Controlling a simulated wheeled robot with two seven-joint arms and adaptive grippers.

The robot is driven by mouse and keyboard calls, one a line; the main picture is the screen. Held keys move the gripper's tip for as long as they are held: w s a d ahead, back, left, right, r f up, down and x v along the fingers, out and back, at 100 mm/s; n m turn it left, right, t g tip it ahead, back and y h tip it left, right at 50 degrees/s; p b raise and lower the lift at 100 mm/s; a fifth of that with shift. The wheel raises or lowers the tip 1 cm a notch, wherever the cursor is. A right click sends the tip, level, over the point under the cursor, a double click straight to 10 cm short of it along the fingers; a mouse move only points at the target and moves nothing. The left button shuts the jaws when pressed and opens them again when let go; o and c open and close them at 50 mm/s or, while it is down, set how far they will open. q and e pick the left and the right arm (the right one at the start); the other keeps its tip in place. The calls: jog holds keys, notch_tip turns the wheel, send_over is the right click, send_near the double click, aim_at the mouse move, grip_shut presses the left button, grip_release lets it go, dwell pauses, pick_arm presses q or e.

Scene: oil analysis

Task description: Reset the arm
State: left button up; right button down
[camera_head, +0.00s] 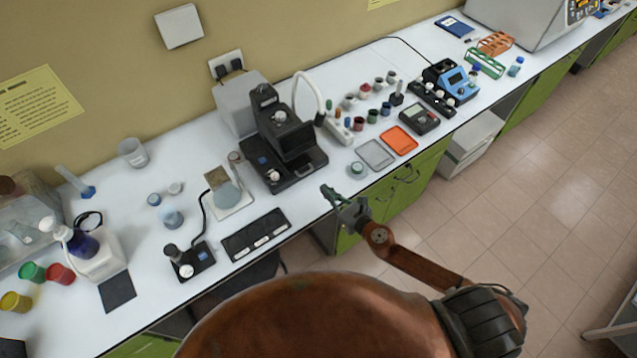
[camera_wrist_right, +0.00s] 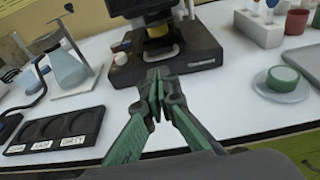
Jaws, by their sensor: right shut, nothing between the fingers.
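My right gripper (camera_head: 336,202) hangs in front of the bench edge in the head view, at the end of my brown arm. Its green-padded fingers are closed together and empty, as the right wrist view (camera_wrist_right: 157,98) also shows. Beyond the fingertips stands a black instrument (camera_head: 284,140), which appears in the wrist view (camera_wrist_right: 168,65) too. The gripper is apart from it. My left gripper is in neither view.
A black labelled tray (camera_head: 256,236) lies near the bench edge, left of the gripper. A small dish with a green-rimmed cup (camera_head: 357,169) stands to the right, beside a grey tray (camera_head: 376,154) and an orange tray (camera_head: 399,140). The floor (camera_head: 500,210) in front is clear.

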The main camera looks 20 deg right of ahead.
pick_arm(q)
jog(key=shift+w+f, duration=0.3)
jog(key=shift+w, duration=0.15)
pick_arm(e)
jog(key=v, duration=0.4)
jog(key=shift+s+d, duration=0.2)
jog(key=shift+s, duration=0.1)
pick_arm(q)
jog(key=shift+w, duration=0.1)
